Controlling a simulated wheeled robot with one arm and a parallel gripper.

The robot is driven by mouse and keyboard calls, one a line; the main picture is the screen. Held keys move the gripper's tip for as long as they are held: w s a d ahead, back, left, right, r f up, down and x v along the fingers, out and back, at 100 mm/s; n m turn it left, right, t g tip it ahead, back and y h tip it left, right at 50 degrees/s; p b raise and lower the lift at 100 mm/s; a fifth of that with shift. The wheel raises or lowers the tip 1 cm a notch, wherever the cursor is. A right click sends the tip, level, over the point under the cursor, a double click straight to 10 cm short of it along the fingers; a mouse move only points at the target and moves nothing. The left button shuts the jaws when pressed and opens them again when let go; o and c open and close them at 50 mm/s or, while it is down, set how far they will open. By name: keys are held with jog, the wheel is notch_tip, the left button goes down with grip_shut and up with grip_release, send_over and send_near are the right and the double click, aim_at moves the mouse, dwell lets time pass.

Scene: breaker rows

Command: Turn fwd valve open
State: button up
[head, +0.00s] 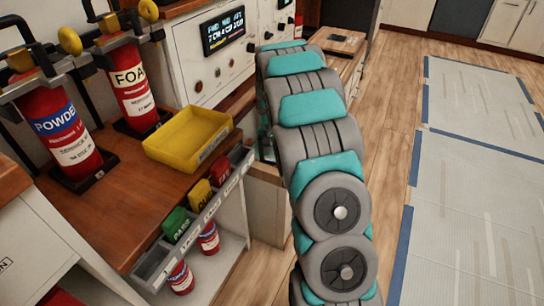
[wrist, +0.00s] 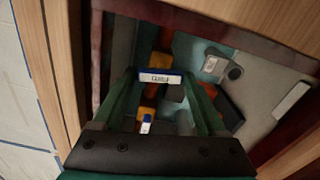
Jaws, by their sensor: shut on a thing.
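My gripper (wrist: 160,84) shows in the wrist view, its two green fingers reaching into a dark-framed recess. It is shut on a blue bar with a white label (wrist: 160,77) that spans between the fingertips. The label's text is too small to read surely, and I cannot tell whether this bar is the fwd valve's handle. In the head view my arm hides the gripper and whatever it holds. A display (head: 223,30) on the white panel there seems to read FWD, MID and AFT above figures.
Inside the recess are orange blocks (wrist: 148,114) and a grey plate (wrist: 212,66). A wooden edge (wrist: 47,70) borders it. In the head view, a yellow tray (head: 187,137) and red extinguishers (head: 62,128) stand on the bench, left of my arm. Open floor (head: 395,120) lies to the right.

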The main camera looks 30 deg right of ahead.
aim_at(272, 160)
jog(key=shift+m, duration=0.9)
jog(key=o, duration=1.3)
notch_tip(272, 160, up, 8)
jog(key=shift+f, duration=0.1)
